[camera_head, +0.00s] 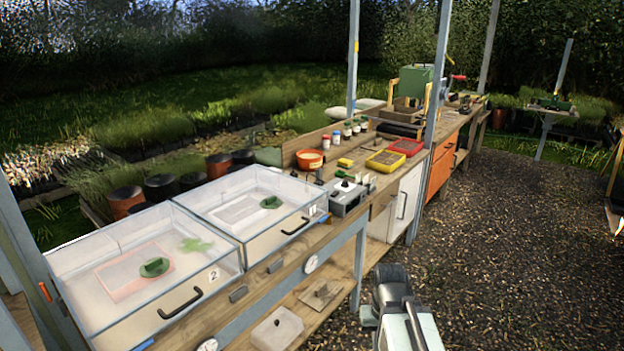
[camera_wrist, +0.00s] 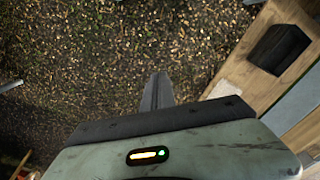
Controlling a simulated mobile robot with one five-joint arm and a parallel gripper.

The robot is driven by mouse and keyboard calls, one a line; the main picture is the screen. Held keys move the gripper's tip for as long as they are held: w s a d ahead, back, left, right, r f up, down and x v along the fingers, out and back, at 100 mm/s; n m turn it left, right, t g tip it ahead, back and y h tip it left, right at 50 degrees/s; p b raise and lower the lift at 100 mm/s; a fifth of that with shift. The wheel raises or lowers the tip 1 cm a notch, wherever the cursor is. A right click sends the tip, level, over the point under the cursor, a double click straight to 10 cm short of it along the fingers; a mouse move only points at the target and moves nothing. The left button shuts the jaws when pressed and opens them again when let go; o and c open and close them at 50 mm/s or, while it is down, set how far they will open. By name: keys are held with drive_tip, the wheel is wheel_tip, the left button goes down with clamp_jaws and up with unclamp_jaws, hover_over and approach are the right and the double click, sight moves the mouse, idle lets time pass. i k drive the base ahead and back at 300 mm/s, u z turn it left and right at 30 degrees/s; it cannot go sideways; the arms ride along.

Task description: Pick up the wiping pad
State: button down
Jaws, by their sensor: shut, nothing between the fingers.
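I cannot tell for sure which thing is the wiping pad. A small yellow block (camera_head: 345,162) lies on the bench behind the grey device. A green pad-like piece (camera_head: 154,267) sits in the clear tank marked 2, and a similar green piece (camera_head: 271,202) sits in the tank marked 1. My gripper (camera_wrist: 160,78) is shut and empty, pointing over the gravel in the wrist view. In the head view my arm is at the lower middle, in front of the bench and apart from all of these.
The wooden bench (camera_head: 260,262) runs from lower left to back right. It holds an orange bowl (camera_head: 310,159), a grey device (camera_head: 347,197), and red (camera_head: 406,146) and yellow (camera_head: 385,160) trays. A pale block (camera_head: 277,329) lies on the lower shelf. The gravel (camera_head: 510,240) at right is clear.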

sight(344, 162)
drive_tip(key=z, duration=1.1)
drive_tip(key=i, duration=6.85)
drive_tip(key=u, duration=2.85)
